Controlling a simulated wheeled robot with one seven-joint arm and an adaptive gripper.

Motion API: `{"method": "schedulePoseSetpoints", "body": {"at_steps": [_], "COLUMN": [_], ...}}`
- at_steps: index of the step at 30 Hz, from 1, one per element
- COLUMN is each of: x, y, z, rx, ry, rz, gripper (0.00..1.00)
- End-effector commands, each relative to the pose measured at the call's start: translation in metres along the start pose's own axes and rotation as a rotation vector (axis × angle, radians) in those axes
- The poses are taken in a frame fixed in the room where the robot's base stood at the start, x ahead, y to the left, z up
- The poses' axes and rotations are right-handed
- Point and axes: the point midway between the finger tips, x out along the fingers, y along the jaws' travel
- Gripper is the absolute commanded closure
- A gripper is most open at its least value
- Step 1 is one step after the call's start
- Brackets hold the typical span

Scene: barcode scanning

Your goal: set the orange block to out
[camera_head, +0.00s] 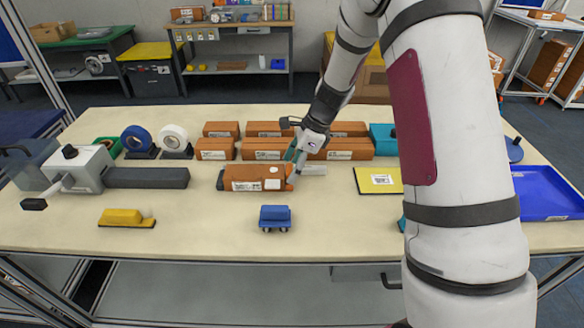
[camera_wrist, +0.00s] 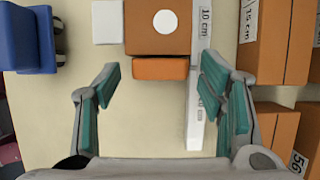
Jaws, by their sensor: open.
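A brown-orange box (camera_head: 252,178) with white patches lies in the middle of the table. A small brighter orange block (camera_head: 290,171) sits at its right end, by my gripper. In the wrist view the orange block (camera_wrist: 160,68) is against the end of the box (camera_wrist: 158,38), which bears a white disc. My gripper (camera_wrist: 163,92) is open and empty, its teal-padded fingers on either side of the space just short of the orange block. In the head view my gripper (camera_head: 297,160) is over the box's right end, partly hidden by its own wrist.
A white strip (camera_wrist: 195,110) marked "10 cm" runs beside the orange block, close to the right finger. Several brown boxes (camera_head: 340,148) stand behind. A blue cart (camera_head: 275,217) is in front, a yellow pad (camera_head: 378,180) to the right. The table's front middle is mostly clear.

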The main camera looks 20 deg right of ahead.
Motion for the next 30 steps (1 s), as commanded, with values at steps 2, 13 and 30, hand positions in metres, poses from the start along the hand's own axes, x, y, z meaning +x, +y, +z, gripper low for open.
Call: {"method": "schedulePoseSetpoints", "body": {"at_steps": [2,13,30], "x": [0.006,0.009,-0.004], "y": [0.0,0.0,0.0], "z": [0.0,0.0,-0.033], "rx": [0.001,0.0,0.006], "ry": [0.0,0.001,0.002], "rz": [0.0,-0.001,-0.002], "gripper": [0.37,0.39,1.0]}}
